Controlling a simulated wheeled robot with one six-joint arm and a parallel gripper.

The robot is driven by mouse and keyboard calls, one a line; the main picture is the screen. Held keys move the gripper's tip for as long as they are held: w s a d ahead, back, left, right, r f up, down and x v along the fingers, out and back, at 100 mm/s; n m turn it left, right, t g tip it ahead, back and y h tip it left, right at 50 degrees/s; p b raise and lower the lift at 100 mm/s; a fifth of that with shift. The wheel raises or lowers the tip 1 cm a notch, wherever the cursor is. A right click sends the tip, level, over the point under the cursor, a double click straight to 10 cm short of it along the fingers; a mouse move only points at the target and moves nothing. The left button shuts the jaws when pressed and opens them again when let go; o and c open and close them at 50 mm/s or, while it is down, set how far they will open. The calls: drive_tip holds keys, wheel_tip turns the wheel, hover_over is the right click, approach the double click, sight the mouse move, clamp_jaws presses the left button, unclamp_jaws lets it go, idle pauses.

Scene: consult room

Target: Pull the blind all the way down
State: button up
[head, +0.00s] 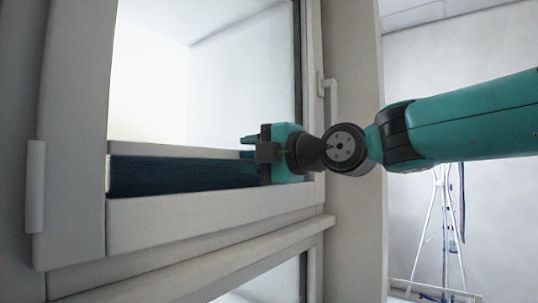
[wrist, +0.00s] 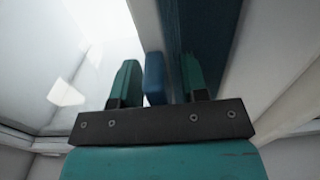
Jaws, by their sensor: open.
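The dark blue blind (head: 180,176) shows as a band low in the window, with a pale rail (head: 170,150) along its top edge. In the wrist view the blue fabric (wrist: 204,35) runs along the right of the pale rail (wrist: 146,25). A small blue tab (wrist: 154,78) stands between the two teal fingers of my gripper (head: 256,143). The fingers are apart, one on each side of the tab, with a visible gap on the left. I cannot tell whether the right finger touches it. My gripper is at the right end of the blind.
The pale window frame (head: 200,212) surrounds the blind, with a handle (head: 331,98) on its right side, close above my arm. A hinge (head: 35,186) is on the left. A metal stand (head: 440,225) is at the right, beyond the wall edge.

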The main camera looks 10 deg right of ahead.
drive_tip(key=b+v, duration=0.9)
drive_tip(key=v, duration=0.8)
drive_tip(key=shift+d, duration=0.2)
drive_tip(key=shift+s+r, duration=0.1)
drive_tip(key=shift+s, duration=0.05)
